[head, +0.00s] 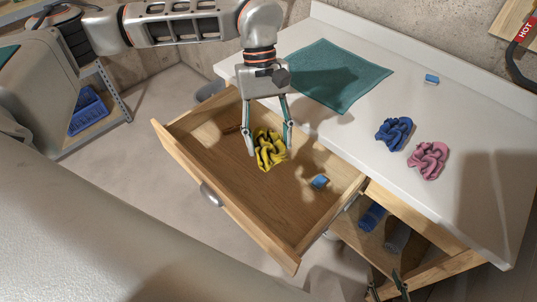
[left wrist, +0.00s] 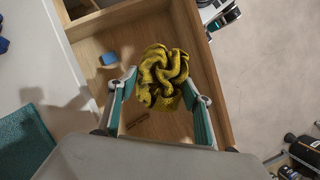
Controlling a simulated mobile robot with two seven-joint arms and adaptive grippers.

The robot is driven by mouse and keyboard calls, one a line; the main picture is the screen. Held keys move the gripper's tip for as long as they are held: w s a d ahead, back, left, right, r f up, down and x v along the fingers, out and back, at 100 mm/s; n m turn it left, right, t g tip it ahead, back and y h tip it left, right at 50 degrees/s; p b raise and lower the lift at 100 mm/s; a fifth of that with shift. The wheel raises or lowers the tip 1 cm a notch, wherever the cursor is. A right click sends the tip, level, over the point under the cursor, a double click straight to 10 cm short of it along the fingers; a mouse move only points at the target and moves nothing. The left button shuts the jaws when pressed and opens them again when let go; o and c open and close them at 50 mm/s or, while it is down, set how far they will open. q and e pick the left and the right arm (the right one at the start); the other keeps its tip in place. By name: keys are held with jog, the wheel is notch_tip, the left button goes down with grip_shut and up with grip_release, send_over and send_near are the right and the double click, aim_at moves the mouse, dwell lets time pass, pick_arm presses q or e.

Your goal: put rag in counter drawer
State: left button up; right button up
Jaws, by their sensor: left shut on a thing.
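A crumpled yellow rag (head: 269,150) is between the fingers of my left gripper (head: 269,148), which is shut on it. In the head view they are over the inside of the open wooden counter drawer (head: 208,182). The left wrist view shows the yellow rag (left wrist: 160,76) between the fingertips, with the drawer floor behind it; I cannot tell whether it touches the floor. A blue rag (head: 394,133) and a pink rag (head: 428,160) lie crumpled on the white counter (head: 372,118). My right gripper (head: 387,284) shows at the bottom edge, its fingertips apart.
The drawer also holds a small blue block (head: 319,182) and a thin brown item (head: 232,129). A teal mat (head: 335,75) and a blue sponge-like block (head: 431,79) lie on the counter. Blue and grey rolls (head: 371,216) sit in a lower compartment. Floor is free at left.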

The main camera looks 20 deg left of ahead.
aim_at(284, 153)
pick_arm(q)
jog(key=d+n, duration=0.1)
jog(key=n, duration=0.1)
jog(key=s+d+r+n+t+h, duration=0.1)
jog(key=n, duration=0.1)
jog(key=d+r+n+t, duration=0.1)
jog(key=n, duration=0.1)
jog(key=shift+s+d+n+h, duration=0.15)
jog(key=shift+n+h, duration=0.15)
jog(key=n, duration=0.2)
jog(key=d+r+n+t, duration=0.1)
jog(key=shift+r+n+t, duration=0.3)
jog(key=shift+n, duration=0.1)
notch_tip(284, 153, down, 20)
jog(key=shift+r+b, duration=0.1)
jog(key=shift+b, duration=0.2)
jog(key=o, duration=0.9)
